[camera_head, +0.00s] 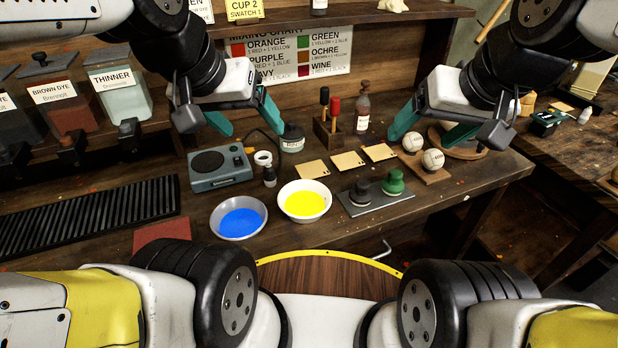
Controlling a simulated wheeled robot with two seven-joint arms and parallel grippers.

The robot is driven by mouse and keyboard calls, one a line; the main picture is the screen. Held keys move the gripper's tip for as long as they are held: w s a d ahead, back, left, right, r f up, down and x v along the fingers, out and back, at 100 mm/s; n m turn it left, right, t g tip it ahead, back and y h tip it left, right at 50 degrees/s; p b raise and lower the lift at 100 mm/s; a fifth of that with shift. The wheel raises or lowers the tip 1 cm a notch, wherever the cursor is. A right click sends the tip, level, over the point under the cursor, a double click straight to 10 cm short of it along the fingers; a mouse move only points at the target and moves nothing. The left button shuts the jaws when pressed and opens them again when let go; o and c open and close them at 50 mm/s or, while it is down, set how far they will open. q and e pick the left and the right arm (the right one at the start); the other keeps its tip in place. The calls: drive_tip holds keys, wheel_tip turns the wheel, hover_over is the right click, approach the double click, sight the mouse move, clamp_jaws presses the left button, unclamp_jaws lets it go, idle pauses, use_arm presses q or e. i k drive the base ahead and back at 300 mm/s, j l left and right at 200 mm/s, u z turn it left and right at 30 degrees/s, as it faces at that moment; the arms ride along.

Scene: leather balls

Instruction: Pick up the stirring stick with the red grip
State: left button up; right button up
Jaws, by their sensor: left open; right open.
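The stirring stick with the red grip (335,105) stands upright in a small dark wooden holder (325,134) toward the back of the bench. A stick with a black grip (324,96) stands beside it on the left. The lower parts of both sticks are hidden in the holder. My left gripper (251,125) is open and empty, above the bench to the left of the holder. My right gripper (448,138) is open and empty, to the right of the holder, above and near two white balls. Neither gripper touches the sticks.
A brown bottle (362,112) stands right of the holder, and a lidded jar (292,138) left. White balls (433,159) sit at right.

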sight(335, 102)
drive_tip(key=i+l+z, duration=0.1)
drive_tip(key=l+z, duration=0.25)
drive_tip(key=i+l+z, duration=0.1)
drive_tip(key=z, duration=0.3)
drive_tip(key=l, duration=0.05)
